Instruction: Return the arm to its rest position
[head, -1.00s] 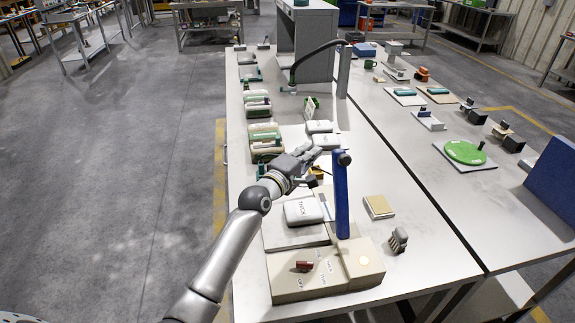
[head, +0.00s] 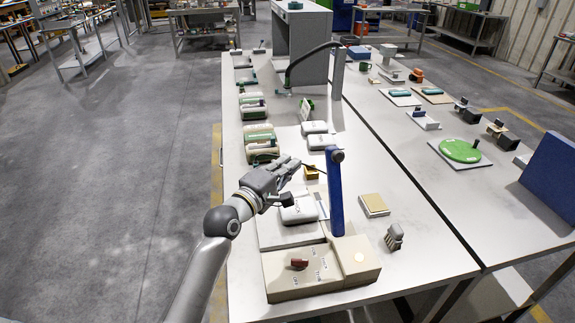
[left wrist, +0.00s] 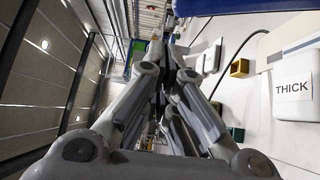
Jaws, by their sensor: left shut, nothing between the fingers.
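My left gripper (head: 292,164) is at the end of the grey left arm, above the left part of the long light table (head: 405,262). Its fingers point away from me and up to the right, shut with nothing between them. They also show in the left wrist view (left wrist: 165,62), closed together in the middle. A white block (head: 299,211) lies below and right of the gripper, partly hidden by the hand. In the left wrist view a white block marked THICK (left wrist: 293,88) is at the right, apart from the fingers. My right gripper is not in view.
A small yellow block (head: 311,172) is close to the fingers. The floor at left is clear.

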